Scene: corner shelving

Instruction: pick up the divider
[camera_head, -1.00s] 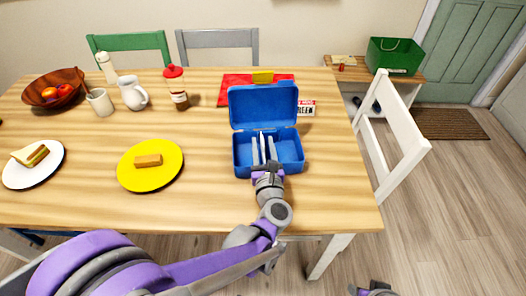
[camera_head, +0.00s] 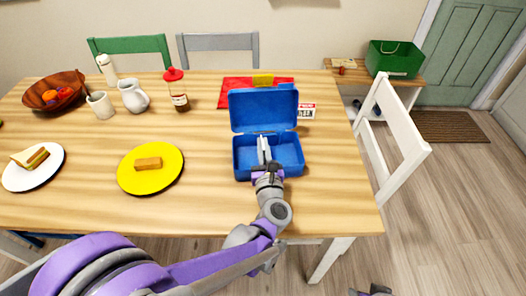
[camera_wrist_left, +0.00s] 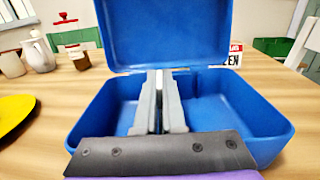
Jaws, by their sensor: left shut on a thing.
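An open blue lunchbox (camera_head: 290,160) stands on the wooden table with its lid raised at the back. My left gripper (camera_head: 263,146) reaches into it from the front, and its two light fingers are shut together on the divider. In the left wrist view, the fingers of my left gripper (camera_wrist_left: 159,100) stand inside the lunchbox (camera_wrist_left: 250,115). The divider (camera_wrist_left: 158,92) shows only as a thin upright strip between them; the fingers hide most of it. A small part of my right arm shows at the bottom edge of the head view.
A yellow plate (camera_head: 150,181) with a brown piece of food lies left of the lunchbox. A red mat (camera_head: 235,93) lies behind it, with a small lettered card (camera_head: 306,111) to the right. A white chair (camera_head: 398,130) stands at the table's right edge.

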